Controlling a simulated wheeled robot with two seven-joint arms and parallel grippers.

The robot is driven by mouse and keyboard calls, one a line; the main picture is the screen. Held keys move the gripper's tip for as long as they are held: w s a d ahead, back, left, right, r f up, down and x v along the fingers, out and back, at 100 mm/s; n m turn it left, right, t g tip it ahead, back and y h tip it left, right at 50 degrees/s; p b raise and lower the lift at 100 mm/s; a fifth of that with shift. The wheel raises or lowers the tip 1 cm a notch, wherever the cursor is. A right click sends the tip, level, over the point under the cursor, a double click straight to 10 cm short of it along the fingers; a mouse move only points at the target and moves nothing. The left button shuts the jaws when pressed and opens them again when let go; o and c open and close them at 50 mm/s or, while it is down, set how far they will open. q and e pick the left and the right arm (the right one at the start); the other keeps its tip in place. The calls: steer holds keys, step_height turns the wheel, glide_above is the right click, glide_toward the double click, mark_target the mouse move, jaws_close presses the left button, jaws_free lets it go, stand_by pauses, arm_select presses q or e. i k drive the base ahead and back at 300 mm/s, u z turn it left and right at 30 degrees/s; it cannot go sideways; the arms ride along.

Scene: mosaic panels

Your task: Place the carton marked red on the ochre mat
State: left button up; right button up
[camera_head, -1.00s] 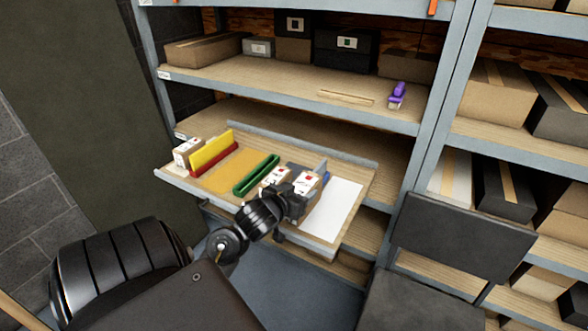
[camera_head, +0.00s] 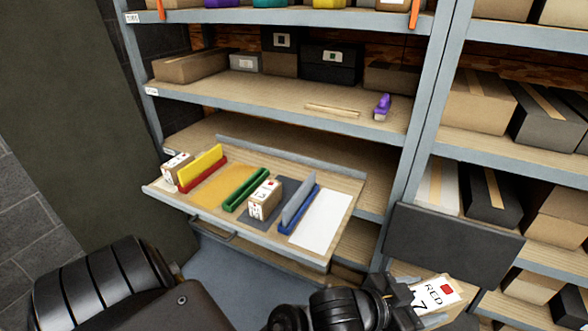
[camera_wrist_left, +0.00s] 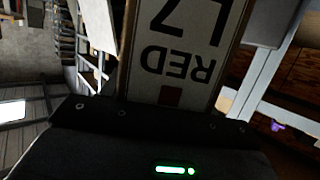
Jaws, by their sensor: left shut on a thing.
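The carton marked red (camera_head: 440,300) has a white label reading RED with a red square. My left gripper (camera_head: 408,303) is shut on it and holds it in the air, low at the right of the head view, clear of the pull-out tray. In the left wrist view the carton's label (camera_wrist_left: 185,55) shows upside down, close to the camera. The ochre mat (camera_head: 222,187) lies bare on the tray, between a red-and-yellow divider (camera_head: 203,168) and a green divider (camera_head: 245,189). It is up and left of the gripper. My right gripper is out of view.
The tray (camera_head: 290,242) also bears a carton (camera_head: 266,199) on a dark grey mat, a blue-and-grey divider (camera_head: 299,207), a white mat (camera_head: 322,218) and a carton (camera_head: 177,168) at its left end. A shelf with boxes hangs above; a dark panel (camera_head: 452,247) stands at right.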

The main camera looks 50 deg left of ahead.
mark_target(238, 172)
steer(key=z, duration=2.35)
steer(key=k, duration=1.65)
steer(key=u, duration=2.45)
steer(key=i, duration=0.5)
steer(key=z, duration=0.1)
